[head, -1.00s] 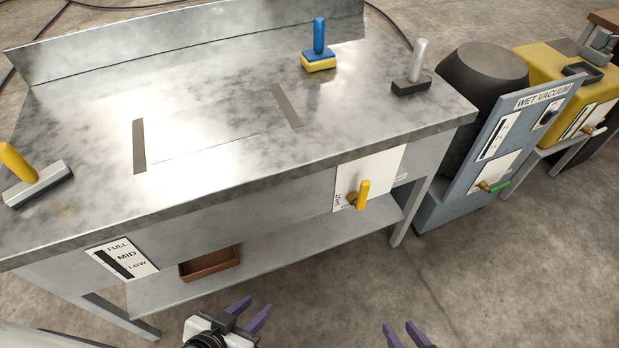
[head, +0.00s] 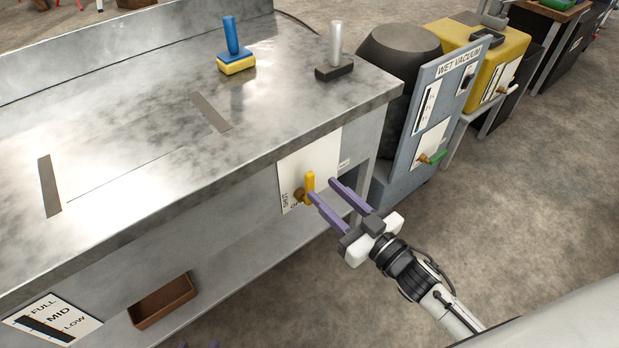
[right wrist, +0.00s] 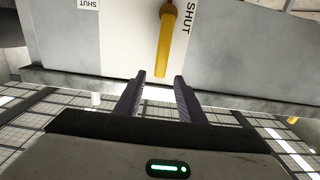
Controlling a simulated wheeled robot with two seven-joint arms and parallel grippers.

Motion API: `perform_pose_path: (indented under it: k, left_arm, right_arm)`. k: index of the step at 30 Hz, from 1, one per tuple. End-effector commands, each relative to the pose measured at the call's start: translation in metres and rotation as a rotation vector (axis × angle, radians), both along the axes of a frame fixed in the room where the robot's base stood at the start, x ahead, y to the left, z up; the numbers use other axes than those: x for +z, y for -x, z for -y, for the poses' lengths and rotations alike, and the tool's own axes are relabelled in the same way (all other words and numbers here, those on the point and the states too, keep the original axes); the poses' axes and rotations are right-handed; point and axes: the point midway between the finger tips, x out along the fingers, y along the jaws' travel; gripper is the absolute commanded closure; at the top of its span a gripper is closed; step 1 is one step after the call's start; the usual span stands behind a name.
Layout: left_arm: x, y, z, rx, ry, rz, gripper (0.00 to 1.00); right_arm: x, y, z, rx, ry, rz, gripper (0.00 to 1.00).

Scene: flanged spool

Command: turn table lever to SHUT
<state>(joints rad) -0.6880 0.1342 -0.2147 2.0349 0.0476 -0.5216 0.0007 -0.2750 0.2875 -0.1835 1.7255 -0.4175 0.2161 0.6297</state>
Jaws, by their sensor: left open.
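The table lever is a yellow handle (head: 310,183) on a brass hub (head: 299,196), on a white plate (head: 324,155) on the table's front side. The handle points upward in the head view. The plate reads SHUT at its left edge; a second word beside the hub is partly hidden. My right gripper (head: 322,187) is open, its purple fingertips close to the handle. In the right wrist view, the handle (right wrist: 163,50) lies ahead of the gap between the fingertips (right wrist: 160,76), with nothing gripped. Only the fingertips of my left gripper (head: 199,345) show at the bottom edge, apart.
The metal table (head: 120,130) carries a blue-and-yellow brush (head: 236,62) and a grey-handled brush (head: 334,60). A FULL/MID/LOW gauge (head: 53,318) and brown tray (head: 162,300) are lower left.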

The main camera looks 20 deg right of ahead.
Motion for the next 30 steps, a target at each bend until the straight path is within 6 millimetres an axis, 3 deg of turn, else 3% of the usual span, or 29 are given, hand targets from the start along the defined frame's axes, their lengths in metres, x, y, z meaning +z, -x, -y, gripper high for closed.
perform_pose_path:
  k: [3,9,22,23,29,30]
  left_arm:
    - [-0.005,0.004,0.0,-0.001,0.001,-0.008,0.58]
    - [-0.01,0.009,0.0,-0.001,0.001,-0.019,0.58]
    - [-0.01,0.007,0.0,-0.001,0.0,-0.016,0.58]
    - [-0.01,0.007,0.0,-0.001,0.0,-0.015,0.58]
    - [-0.01,0.005,-0.001,-0.001,0.0,-0.012,0.58]
    - [-0.01,0.005,-0.001,0.0,-0.001,-0.012,0.58]
  right_arm:
    - [0.0,-0.023,-0.008,0.0,0.0,0.003,0.64]
    - [0.0,-0.051,-0.019,-0.001,0.0,0.0,0.64]
    - [-0.001,-0.062,-0.023,-0.002,0.0,-0.003,0.64]
    - [-0.001,-0.062,-0.023,-0.002,0.0,-0.003,0.66]
    - [-0.001,-0.062,-0.023,-0.002,0.0,-0.003,0.99]
    - [-0.001,-0.062,-0.023,-0.002,0.0,-0.003,1.0]
